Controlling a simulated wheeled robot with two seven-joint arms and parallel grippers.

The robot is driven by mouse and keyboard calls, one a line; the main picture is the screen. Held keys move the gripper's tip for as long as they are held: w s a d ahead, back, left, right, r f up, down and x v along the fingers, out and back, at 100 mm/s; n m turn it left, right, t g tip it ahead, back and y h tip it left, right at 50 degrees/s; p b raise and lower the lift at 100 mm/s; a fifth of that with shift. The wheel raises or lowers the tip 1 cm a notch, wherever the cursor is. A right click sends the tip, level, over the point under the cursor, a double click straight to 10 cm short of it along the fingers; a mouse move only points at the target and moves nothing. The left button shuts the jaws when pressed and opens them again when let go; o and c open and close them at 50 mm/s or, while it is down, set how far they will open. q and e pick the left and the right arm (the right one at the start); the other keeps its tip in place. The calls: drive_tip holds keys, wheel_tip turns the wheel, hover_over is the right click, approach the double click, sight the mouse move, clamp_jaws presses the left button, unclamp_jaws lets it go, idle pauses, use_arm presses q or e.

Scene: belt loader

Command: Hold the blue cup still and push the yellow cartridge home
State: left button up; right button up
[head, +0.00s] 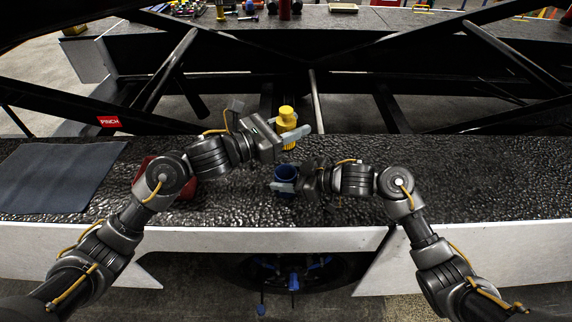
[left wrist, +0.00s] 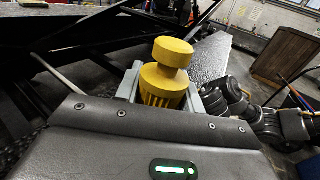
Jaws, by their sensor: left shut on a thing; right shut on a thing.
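The yellow cartridge (head: 287,117) is upright in my left gripper (head: 290,133), which is shut on it. In the left wrist view the cartridge (left wrist: 165,78) stands between the two grey fingers, with its round knob on top. The blue cup (head: 286,173) stands on the black textured surface, directly below the cartridge in the head view. My right gripper (head: 284,186) is shut on the cup from the right. The cartridge appears above the cup and apart from it. The cup's far side and the cartridge's lower end are partly hidden.
A dark red object (head: 150,172) lies partly hidden behind my left arm. A dark grey mat (head: 58,177) lies at the left on the black deck (head: 480,180). Black metal bars and a red PINCH label (head: 109,122) stand behind. The deck at right is clear.

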use_arm(q)
drive_tip(key=shift+m+g+h, duration=0.5)
drive_tip(key=shift+m+g, duration=0.1)
drive_tip(key=shift+g, duration=0.2)
drive_tip(key=shift+s+f, duration=0.15)
drive_tip(key=shift+f, duration=3.8)
drive_tip(key=shift+f, duration=0.65)
drive_tip(key=shift+s+d+r, duration=0.15)
drive_tip(key=shift+f, duration=0.25)
drive_tip(key=shift+a+r, duration=0.1)
drive_tip(key=shift+a, duration=0.1)
idle(0.3)
drive_tip(key=shift+f, duration=0.3)
drive_tip(key=shift+a, duration=0.1)
drive_tip(key=shift+r, duration=0.2)
idle(0.4)
